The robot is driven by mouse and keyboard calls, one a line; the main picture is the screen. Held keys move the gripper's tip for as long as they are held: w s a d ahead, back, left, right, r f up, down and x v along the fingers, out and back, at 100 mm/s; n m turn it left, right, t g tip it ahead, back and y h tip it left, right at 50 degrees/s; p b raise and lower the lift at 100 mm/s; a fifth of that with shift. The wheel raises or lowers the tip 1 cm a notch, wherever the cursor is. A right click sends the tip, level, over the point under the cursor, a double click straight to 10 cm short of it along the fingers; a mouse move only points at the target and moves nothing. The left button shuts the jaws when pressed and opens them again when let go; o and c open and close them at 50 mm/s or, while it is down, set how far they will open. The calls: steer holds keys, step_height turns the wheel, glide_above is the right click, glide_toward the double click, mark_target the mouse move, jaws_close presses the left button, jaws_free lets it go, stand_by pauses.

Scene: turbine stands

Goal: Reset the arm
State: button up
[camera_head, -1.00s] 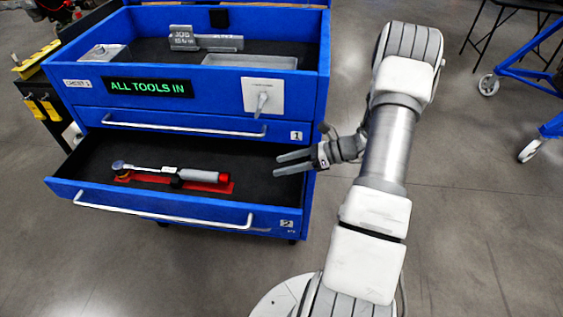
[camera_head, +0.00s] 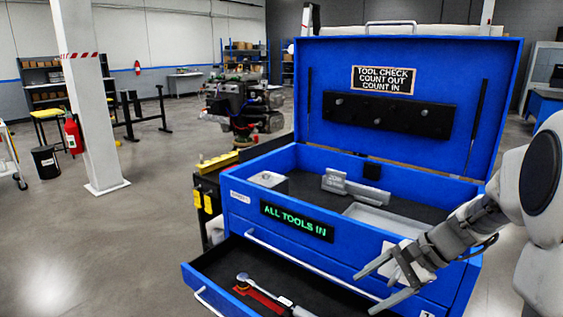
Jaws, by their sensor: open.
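My gripper (camera_head: 380,287) is open and empty at the lower right, in front of the blue tool chest (camera_head: 345,260). It hangs in front of the chest's right side, near the right end of the open drawer. My arm enters from the right edge. The torque wrench (camera_head: 243,279) lies in its red cutout in the open lower drawer (camera_head: 188,276). Its handle end is cut off by the frame's bottom edge. The sign on the chest (camera_head: 297,221) reads ALL TOOLS IN.
The chest's raised lid (camera_head: 310,50) stands behind its top tray, which holds metal blocks and a shallow grey tray (camera_head: 390,219). A dark cart (camera_head: 203,184) stands close at the chest's left. A white pillar (camera_head: 88,100) rises farther left. Open floor lies at the left front.

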steer(key=s+a+r+n+t+h+p, duration=0.1)
steer(key=s+a+r+n+h, duration=0.1)
steer(key=s+a+r+n, duration=0.4)
steer(key=s+a+r+n+t+h+p, duration=0.1)
steer(key=r+n+h+p, duration=0.15)
steer(key=r, duration=0.65)
steer(key=s+d+n+t+h, duration=0.1)
steer(key=s+d+n+h, duration=0.2)
steer(key=s, duration=0.7)
steer(key=shift+s+d+f+n+t+p, duration=0.25)
steer(key=shift+s+n+t+p, duration=0.2)
steer(key=shift+n, duration=0.4)
